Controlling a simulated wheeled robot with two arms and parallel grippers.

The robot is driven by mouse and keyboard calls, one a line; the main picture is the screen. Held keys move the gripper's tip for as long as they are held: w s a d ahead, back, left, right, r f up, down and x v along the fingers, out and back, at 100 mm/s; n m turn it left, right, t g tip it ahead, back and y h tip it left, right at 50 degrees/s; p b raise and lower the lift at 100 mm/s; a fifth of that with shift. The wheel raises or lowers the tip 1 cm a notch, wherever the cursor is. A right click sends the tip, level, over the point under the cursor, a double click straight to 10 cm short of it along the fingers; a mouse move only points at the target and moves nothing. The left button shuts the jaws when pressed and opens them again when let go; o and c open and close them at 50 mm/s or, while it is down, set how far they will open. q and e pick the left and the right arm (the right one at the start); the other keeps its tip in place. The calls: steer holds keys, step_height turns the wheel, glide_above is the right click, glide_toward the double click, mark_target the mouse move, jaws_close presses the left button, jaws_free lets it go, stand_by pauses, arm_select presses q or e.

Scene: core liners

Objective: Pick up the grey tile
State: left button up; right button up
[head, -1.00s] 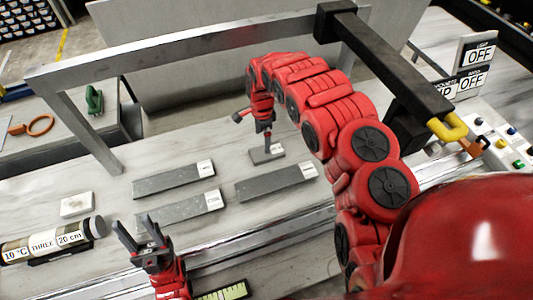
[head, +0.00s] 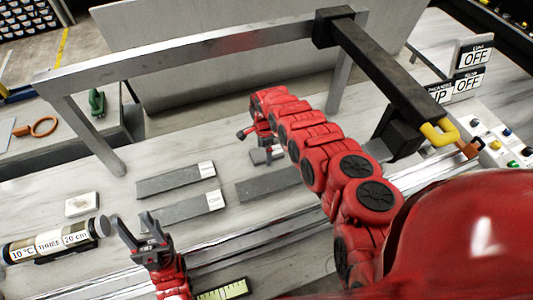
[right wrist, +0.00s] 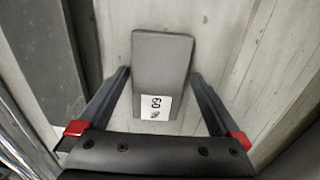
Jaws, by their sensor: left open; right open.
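A short grey tile (head: 260,158) lies flat on the pale worktop, partly hidden in the head view by my right gripper (head: 265,146). In the right wrist view this tile (right wrist: 161,62) has a white label reading "60" at its near end. My right gripper (right wrist: 160,76) is open, with one finger on each side of the tile and a gap on both sides. The fingers do not appear to touch it. My left gripper (head: 138,226) is open and empty at the lower left, pointing up and away from the tile.
Longer labelled grey slabs lie left of the short tile (head: 175,180) (head: 190,208) and below it (head: 268,184). A white block (head: 82,205) and a labelled cylinder (head: 55,242) are at the left. A metal frame (head: 200,47) spans above the worktop. Metal rails run along the front.

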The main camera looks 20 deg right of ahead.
steer(key=shift+s, duration=0.1)
steer(key=c, duration=1.3)
steer(key=shift+o, duration=0.2)
steer(key=shift+r, duration=0.1)
